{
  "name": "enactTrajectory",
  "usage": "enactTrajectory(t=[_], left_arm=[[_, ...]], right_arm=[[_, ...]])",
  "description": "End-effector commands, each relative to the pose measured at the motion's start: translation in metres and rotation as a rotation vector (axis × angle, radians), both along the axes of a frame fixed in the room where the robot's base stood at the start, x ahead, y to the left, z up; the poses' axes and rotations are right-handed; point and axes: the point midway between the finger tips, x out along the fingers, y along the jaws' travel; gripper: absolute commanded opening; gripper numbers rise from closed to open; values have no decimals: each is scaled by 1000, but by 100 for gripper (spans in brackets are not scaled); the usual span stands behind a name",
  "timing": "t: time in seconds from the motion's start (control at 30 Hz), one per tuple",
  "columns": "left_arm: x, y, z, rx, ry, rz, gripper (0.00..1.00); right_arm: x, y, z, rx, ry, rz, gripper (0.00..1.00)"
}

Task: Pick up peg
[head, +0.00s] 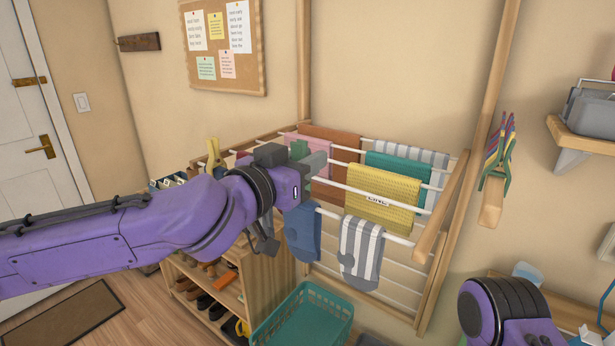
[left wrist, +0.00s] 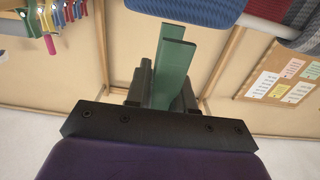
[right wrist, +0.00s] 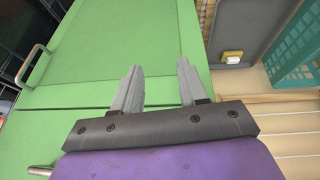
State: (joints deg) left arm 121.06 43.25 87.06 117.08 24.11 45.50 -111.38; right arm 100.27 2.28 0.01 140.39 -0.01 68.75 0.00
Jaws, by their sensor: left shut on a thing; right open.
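A green peg (left wrist: 171,68) with two flat legs is between the fingers of my left gripper in the left wrist view. My left gripper (left wrist: 165,95) is shut on it. In the head view my left gripper (head: 308,168) is in front of the drying rack (head: 455,205), and a bit of green peg (head: 299,150) shows beside its grey finger. Part of the peg is hidden by the gripper. My right gripper (right wrist: 158,90) is open and empty above a green surface (right wrist: 105,50). Its fingers do not show in the head view.
Towels and socks hang on the rack, including a yellow cloth (head: 382,198) and a striped sock (head: 361,250). A yellow peg (head: 214,156) is at the rack's left. Several coloured pegs (head: 499,150) hang on the right wall. A teal basket (head: 305,318) stands below.

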Motion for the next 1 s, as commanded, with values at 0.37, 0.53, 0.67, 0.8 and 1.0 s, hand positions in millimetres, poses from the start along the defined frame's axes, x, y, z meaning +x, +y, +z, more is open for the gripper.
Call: enactTrajectory(t=[0.37, 0.53, 0.67, 0.8, 1.0], left_arm=[[-74, 61, 77, -4, -7, 2, 0], [-96, 80, 89, -3, -3, 2, 0], [-103, 85, 92, -1, 0, 0, 0], [-104, 86, 92, -1, 1, 0, 0], [-104, 86, 92, -1, 1, 0, 0]], right_arm=[[0, 0, 3, 0, 0, 0, 43], [0, 0, 5, 0, 0, 0, 43], [0, 0, 6, 0, 0, 0, 43], [0, 0, 6, 0, 0, 0, 43], [0, 0, 6, 0, 0, 0, 43]])
